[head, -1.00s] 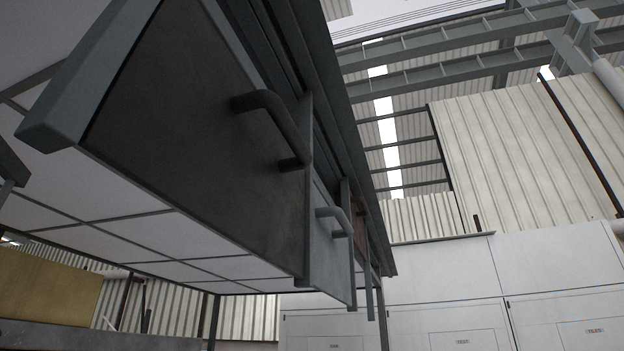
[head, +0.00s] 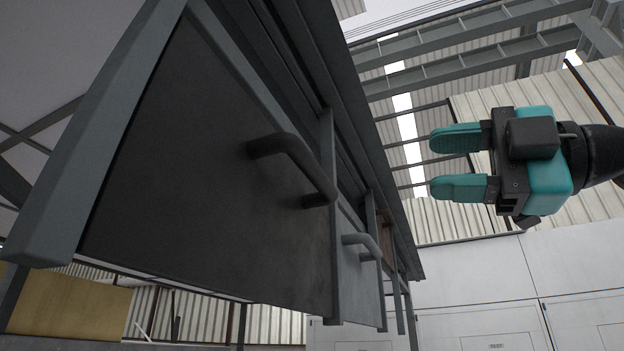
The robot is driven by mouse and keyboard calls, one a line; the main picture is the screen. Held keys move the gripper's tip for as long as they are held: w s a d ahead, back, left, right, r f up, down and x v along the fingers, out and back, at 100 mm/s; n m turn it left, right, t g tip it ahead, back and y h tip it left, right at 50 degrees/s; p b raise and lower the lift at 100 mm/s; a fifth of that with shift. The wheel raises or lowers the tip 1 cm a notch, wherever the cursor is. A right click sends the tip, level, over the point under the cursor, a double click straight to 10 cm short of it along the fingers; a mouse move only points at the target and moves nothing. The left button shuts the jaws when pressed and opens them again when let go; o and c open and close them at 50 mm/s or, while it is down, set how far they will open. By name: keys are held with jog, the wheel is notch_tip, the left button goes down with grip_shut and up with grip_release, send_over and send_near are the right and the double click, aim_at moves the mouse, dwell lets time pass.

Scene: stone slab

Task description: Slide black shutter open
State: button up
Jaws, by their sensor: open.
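The black shutter (head: 205,190) is a large dark panel in the left and middle of the head view. Its black bar handle (head: 300,172) stands out from the panel near its right edge. My gripper (head: 432,163) has teal fingers pointing left, spread apart with nothing between them. It is in the right part of the view, to the right of the handle and apart from it.
A grey panel (head: 350,265) with a grey handle (head: 362,243) sits just beyond the black shutter. A grey frame post (head: 95,140) borders the shutter on the left. White cabinets (head: 480,285) stand behind at the lower right.

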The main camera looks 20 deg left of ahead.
aim_at(320, 168)
jog(key=p+x, duration=0.9)
jog(key=x, duration=0.5)
jog(key=shift+a, duration=0.95)
grip_shut()
